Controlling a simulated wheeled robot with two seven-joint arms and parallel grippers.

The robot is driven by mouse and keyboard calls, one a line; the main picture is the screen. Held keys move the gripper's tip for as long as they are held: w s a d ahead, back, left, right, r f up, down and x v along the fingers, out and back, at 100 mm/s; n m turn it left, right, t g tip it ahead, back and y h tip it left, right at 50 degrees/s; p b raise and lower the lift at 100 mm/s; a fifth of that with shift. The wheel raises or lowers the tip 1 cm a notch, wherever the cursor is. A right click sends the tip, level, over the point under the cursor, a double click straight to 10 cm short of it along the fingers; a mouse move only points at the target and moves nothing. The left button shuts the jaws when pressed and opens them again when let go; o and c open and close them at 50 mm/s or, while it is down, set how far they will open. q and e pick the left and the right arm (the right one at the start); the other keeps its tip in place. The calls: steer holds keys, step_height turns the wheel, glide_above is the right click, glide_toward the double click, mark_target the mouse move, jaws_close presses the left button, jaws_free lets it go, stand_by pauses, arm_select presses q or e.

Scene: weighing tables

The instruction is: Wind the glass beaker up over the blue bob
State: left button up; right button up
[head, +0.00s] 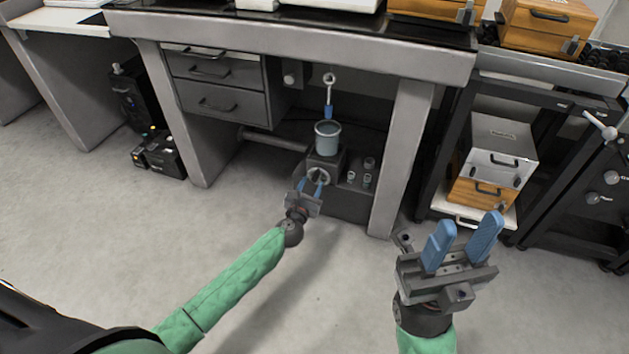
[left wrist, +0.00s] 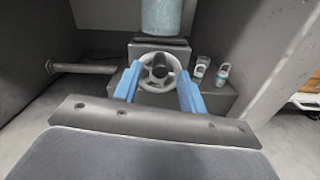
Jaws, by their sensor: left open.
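The glass beaker (head: 327,137) stands upright on a small grey jack stand (head: 328,163) under the table; its lower part shows in the left wrist view (left wrist: 162,16). The blue bob (head: 328,111) hangs from a hook just above the beaker's rim. A light grey handwheel (left wrist: 159,73) is on the stand's front; it also shows in the head view (head: 318,176). My left gripper (head: 311,185) is open, with its blue fingers on either side of the wheel; contact cannot be told. My right gripper (head: 462,242) is open and empty, out in front of the table.
Small weights (head: 352,177) stand on the dark base right of the stand. The table leg (head: 404,155) is to the right, drawers (head: 222,85) are up left, and a horizontal pipe (head: 272,140) runs left of the stand. The floor in front is clear.

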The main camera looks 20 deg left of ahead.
mark_target(314, 181)
arm_select(q)
steer(key=shift+w+b, duration=0.35)
steer(key=shift+w, duration=1.35)
steer(key=shift+d, duration=0.1)
jaws_close()
